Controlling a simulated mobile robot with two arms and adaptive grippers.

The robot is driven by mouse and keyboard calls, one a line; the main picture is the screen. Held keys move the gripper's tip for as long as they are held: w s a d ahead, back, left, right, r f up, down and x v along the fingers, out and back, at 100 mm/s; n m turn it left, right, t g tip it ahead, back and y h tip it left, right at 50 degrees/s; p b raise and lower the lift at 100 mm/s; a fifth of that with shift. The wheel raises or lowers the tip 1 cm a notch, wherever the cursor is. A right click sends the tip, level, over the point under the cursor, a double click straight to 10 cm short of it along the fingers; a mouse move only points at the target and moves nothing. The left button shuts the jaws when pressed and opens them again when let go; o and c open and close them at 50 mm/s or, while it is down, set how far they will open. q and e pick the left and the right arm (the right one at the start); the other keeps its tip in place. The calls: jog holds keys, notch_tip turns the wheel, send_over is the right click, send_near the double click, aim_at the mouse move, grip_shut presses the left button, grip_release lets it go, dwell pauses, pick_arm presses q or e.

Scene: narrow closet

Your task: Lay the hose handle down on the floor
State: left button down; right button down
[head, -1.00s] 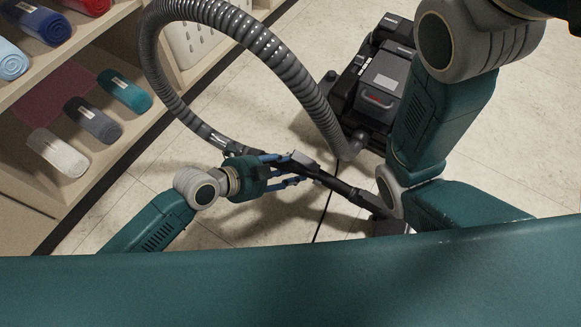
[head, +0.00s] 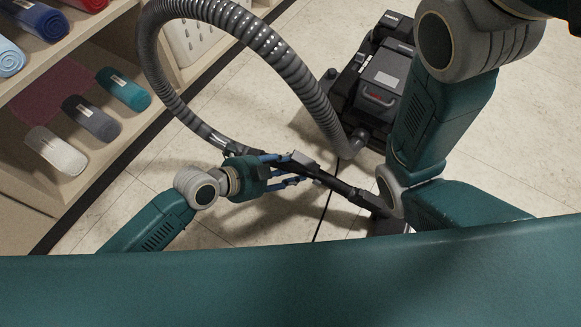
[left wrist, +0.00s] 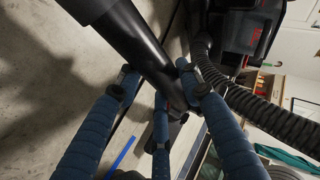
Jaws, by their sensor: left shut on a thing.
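The hose handle (head: 338,187) is a black tube at the end of a grey ribbed hose (head: 278,52). It slants from the hose down to the right. My left gripper (head: 290,170) has its blue fingers shut on this handle in the head view. In the left wrist view, the fingers (left wrist: 157,82) close around the black tube (left wrist: 135,42), which runs up to the left. A shadow on the floor (head: 270,222) lies apart from the handle, so it appears held above the floor. The far end of the handle passes behind my right arm. My right gripper is not visible.
The black vacuum body (head: 378,85) stands on the floor at the upper right, and the hose arches over the floor beside it. A shelf (head: 90,165) with rolled towels stands at the left. Pale floor is free between shelf and handle.

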pick_arm(q)
jog(key=c, duration=1.2)
grip_release()
jog(key=shift+r, duration=0.1)
jog(key=shift+o, duration=0.6)
jog(key=shift+f, duration=0.2)
jog(key=v, duration=1.2)
jog(key=shift+w+r, duration=0.1)
